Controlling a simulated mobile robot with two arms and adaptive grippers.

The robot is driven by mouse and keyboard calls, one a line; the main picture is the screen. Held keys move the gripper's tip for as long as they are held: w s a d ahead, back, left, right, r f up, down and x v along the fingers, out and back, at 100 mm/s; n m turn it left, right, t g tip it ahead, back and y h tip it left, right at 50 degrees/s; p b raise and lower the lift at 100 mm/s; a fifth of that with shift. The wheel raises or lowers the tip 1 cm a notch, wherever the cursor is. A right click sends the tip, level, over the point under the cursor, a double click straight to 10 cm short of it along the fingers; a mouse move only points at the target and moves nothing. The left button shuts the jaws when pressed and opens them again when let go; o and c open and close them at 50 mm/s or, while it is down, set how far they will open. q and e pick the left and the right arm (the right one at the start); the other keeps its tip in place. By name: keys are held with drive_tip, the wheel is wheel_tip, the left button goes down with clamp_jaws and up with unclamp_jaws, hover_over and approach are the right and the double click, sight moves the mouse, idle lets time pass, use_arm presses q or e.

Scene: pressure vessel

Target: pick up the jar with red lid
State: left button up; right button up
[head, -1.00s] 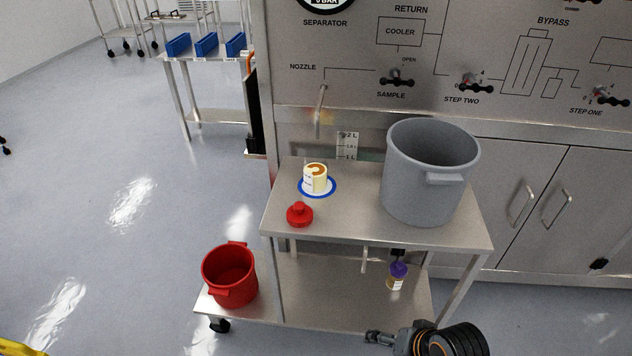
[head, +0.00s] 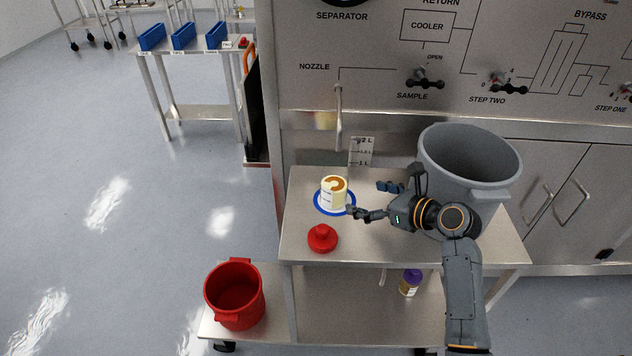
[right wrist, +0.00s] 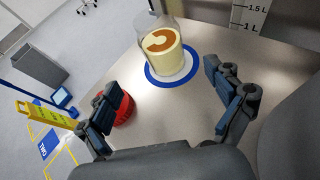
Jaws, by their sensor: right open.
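The jar (head: 334,193) is clear, with cream and brown contents, and stands upright on a blue-ringed white spot on the cart's upper shelf. It also shows in the right wrist view (right wrist: 160,52). A red lid (head: 322,239) lies on the shelf in front of the jar, apart from it. In the right wrist view the red lid (right wrist: 124,110) is partly hidden behind the left finger. My right gripper (head: 373,200) is open and empty, just right of the jar, with its fingers pointing at it. In its wrist view the jar is beyond the fingertips (right wrist: 160,95). My left gripper is not in view.
A large grey bucket (head: 468,158) stands on the shelf (head: 300,215) close behind my right gripper. A nozzle pipe (head: 339,120) hangs behind the jar. A red bucket (head: 235,293) and a purple-capped bottle (head: 410,283) are lower down. The shelf's left side is mostly clear.

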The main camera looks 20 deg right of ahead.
sight(344, 193)
drive_tip(key=x, duration=0.4)
drive_tip(key=shift+w+f, duration=0.1)
drive_tip(key=shift+f, duration=0.1)
drive_tip(key=shift+w+a+f, duration=0.25)
drive_tip(key=shift+w+a, duration=0.1)
drive_tip(key=shift+w, duration=0.1)
drive_tip(key=shift+b+x, duration=0.3)
drive_tip(key=shift+x, duration=0.5)
drive_tip(key=x, duration=0.3)
drive_tip(key=shift+w+d+f, duration=0.1)
drive_tip(key=shift+w+f, duration=0.1)
drive_tip(key=shift+f, duration=0.3)
drive_tip(key=shift+w+f, duration=0.1)
drive_tip(key=shift+w, duration=0.1)
drive_tip(key=shift+c, duration=0.3)
drive_tip(key=c, duration=1.1)
drive_tip(key=shift+c, duration=0.7)
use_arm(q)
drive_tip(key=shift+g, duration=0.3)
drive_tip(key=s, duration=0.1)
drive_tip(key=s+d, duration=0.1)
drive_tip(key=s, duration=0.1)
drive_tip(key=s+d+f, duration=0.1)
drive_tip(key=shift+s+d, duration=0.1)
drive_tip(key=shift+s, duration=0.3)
